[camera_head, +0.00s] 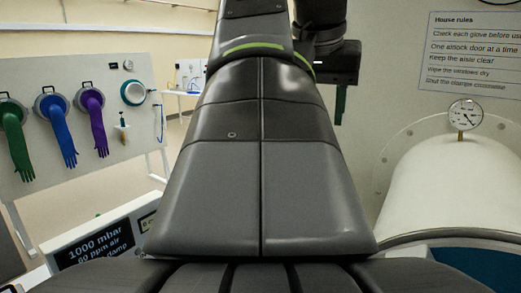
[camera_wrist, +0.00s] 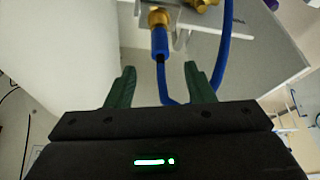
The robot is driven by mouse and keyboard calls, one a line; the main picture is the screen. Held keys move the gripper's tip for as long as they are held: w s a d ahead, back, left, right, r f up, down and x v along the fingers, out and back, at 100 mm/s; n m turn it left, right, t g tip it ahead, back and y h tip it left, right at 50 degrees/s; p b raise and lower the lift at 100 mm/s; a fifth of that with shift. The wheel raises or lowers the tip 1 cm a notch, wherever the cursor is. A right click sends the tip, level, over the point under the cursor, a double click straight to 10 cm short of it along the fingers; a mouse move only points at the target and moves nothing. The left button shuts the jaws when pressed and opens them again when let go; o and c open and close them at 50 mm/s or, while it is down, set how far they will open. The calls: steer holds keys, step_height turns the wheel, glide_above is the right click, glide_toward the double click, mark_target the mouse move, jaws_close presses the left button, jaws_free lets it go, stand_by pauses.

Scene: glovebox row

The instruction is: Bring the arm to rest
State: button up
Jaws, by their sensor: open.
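My gripper (camera_wrist: 160,68) shows in the wrist view with its two green fingers apart. A blue hose (camera_wrist: 222,45) with a brass fitting (camera_wrist: 158,17) shows beyond and between the fingers. I see nothing gripped, and the distance to the hose cannot be told. In the head view my raised arm fills the middle, and part of my gripper (camera_head: 340,106) shows behind it at the right, one green finger pointing down. The arm hides much of the background.
A panel at left holds green (camera_head: 16,145), blue (camera_head: 58,135) and purple gloves (camera_head: 94,120). A display (camera_head: 95,245) reads 1000 mbar. At right are a white cylinder (camera_head: 455,185) with a gauge (camera_head: 465,116) and a house rules sheet (camera_head: 475,50). A white surface (camera_wrist: 75,45) fills the wrist view's left.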

steer(key=x, duration=0.9)
steer(key=shift+w+d+f+p, duration=0.1)
steer(key=shift+w+f+p, duration=0.05)
steer(key=shift+w+p, duration=0.15)
steer(key=shift+s+r+p, duration=0.15)
steer(key=shift+r+p, duration=0.85)
steer(key=shift+r, duration=1.55)
